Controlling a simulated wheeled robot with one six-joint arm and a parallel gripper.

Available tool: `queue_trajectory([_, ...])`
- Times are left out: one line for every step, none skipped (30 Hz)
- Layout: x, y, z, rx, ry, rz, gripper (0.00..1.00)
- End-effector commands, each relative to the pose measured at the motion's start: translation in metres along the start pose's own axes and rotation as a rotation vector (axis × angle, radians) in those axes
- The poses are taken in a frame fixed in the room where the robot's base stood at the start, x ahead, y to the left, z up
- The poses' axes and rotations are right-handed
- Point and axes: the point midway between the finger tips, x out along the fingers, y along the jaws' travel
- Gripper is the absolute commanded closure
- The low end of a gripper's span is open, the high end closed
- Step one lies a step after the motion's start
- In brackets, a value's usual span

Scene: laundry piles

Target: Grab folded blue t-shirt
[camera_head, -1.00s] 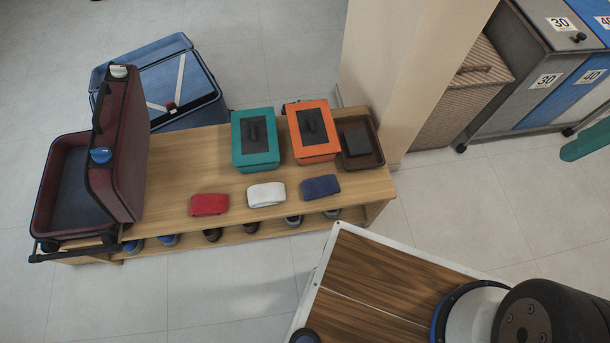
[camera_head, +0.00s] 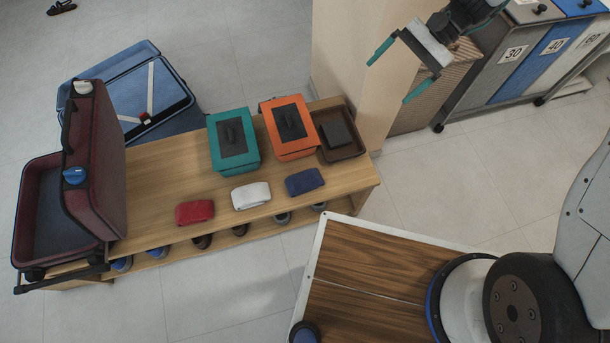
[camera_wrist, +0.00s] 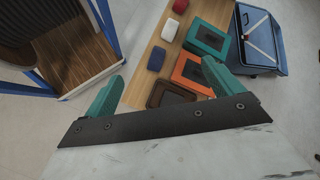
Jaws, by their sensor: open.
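The folded blue t-shirt (camera_head: 304,181) lies flat on the wooden bench top, near its front edge, at the right end of a row with a folded white cloth (camera_head: 251,195) and a folded red cloth (camera_head: 194,212). In the wrist view the blue t-shirt (camera_wrist: 156,59) is above and between the fingers, some distance away. My gripper (camera_head: 394,73) is open and empty, in the air at the upper right, to the right of the bench. Its teal fingers also show in the wrist view (camera_wrist: 165,88), spread wide apart.
Behind the cloths stand a teal box (camera_head: 253,157), an orange box (camera_head: 311,145) and a brown tray (camera_head: 327,157) holding a dark item. An open maroon suitcase (camera_head: 107,200) is at the bench's left end. Shoes sit on the lower shelf. A beige pillar (camera_head: 350,60) stands behind the right end.

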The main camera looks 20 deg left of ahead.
Motion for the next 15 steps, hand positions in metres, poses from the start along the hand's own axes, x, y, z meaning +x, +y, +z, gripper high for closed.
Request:
queue_trajectory([0.022, 0.000, -0.019, 0.035, -0.037, -0.013, 0.08])
queue_trajectory([0.034, -0.001, -0.029, 0.054, -0.055, -0.022, 0.08])
queue_trajectory([0.050, -0.002, -0.042, 0.080, -0.077, -0.036, 0.08])
queue_trajectory([0.062, -0.002, -0.051, 0.101, -0.095, -0.046, 0.08])
queue_trajectory([0.075, -0.002, -0.061, 0.121, -0.111, -0.056, 0.08])
queue_trajectory([0.092, 0.000, -0.073, 0.150, -0.132, -0.068, 0.08])
queue_trajectory([0.106, 0.001, -0.082, 0.171, -0.148, -0.076, 0.08])
queue_trajectory([0.120, 0.003, -0.090, 0.193, -0.163, -0.085, 0.08])
queue_trajectory([0.140, 0.006, -0.101, 0.223, -0.183, -0.096, 0.08])
queue_trajectory([0.154, 0.009, -0.109, 0.245, -0.197, -0.103, 0.08])
queue_trajectory([0.169, 0.012, -0.117, 0.269, -0.211, -0.111, 0.08])
queue_trajectory([0.189, 0.018, -0.127, 0.300, -0.228, -0.121, 0.08])
queue_trajectory([0.204, 0.022, -0.134, 0.324, -0.241, -0.128, 0.08])
queue_trajectory([0.220, 0.027, -0.140, 0.347, -0.253, -0.134, 0.08])
queue_trajectory([0.240, 0.034, -0.148, 0.378, -0.268, -0.142, 0.08])
